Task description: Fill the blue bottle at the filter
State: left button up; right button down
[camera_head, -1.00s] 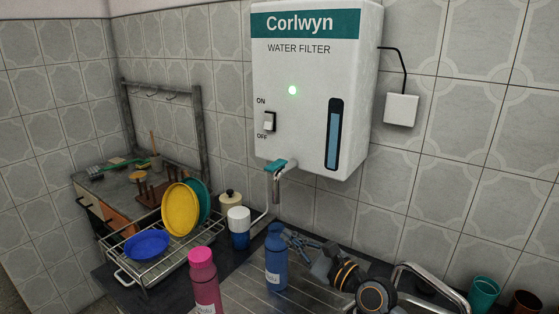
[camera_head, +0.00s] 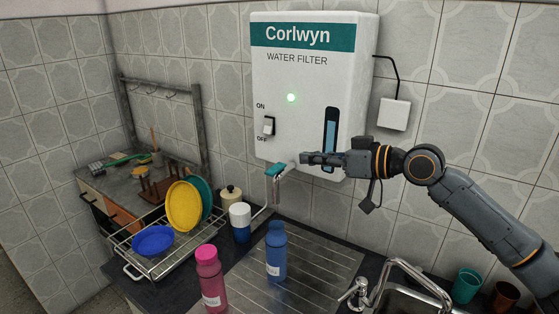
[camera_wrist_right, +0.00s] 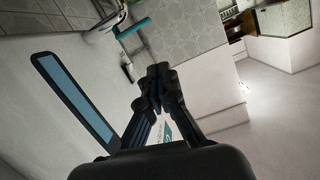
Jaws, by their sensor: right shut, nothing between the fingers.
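The blue bottle (camera_head: 276,254) stands upright on the ribbed steel drainboard (camera_head: 318,262), below the filter spout and a little to its front. The water filter (camera_head: 312,95) hangs on the tiled wall with a green light on. Its tap has a teal lever (camera_head: 274,170) over a steel spout; the lever also shows in the right wrist view (camera_wrist_right: 132,29). My right gripper (camera_head: 305,160) is shut and empty in front of the filter's lower edge, just right of the lever and apart from the bottle. In the right wrist view its fingertips (camera_wrist_right: 157,72) meet. My left gripper is out of view.
A pink bottle (camera_head: 211,282) stands left of the blue one. A dish rack (camera_head: 140,268) with plates and a blue bowl is further left, near a white-and-blue container (camera_head: 240,222). A sink faucet (camera_head: 415,275) and teal cup (camera_head: 467,286) are at right.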

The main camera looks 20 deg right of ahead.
jog(key=shift+s+d+r+n, duration=0.2)
jog(key=shift+d+r+n, duration=0.4)
jog(key=shift+r+n, duration=0.35)
jog(key=shift+f, duration=0.1)
jog(key=p, duration=0.6)
send_over(276, 173)
jog(key=s, duration=0.1)
jog(key=f, duration=0.4)
jog(key=d+f, duration=0.1)
jog(key=f, duration=0.1)
jog(key=shift+f+p, duration=0.25)
jog(key=shift+p, duration=0.15)
jog(key=shift+a, duration=0.1)
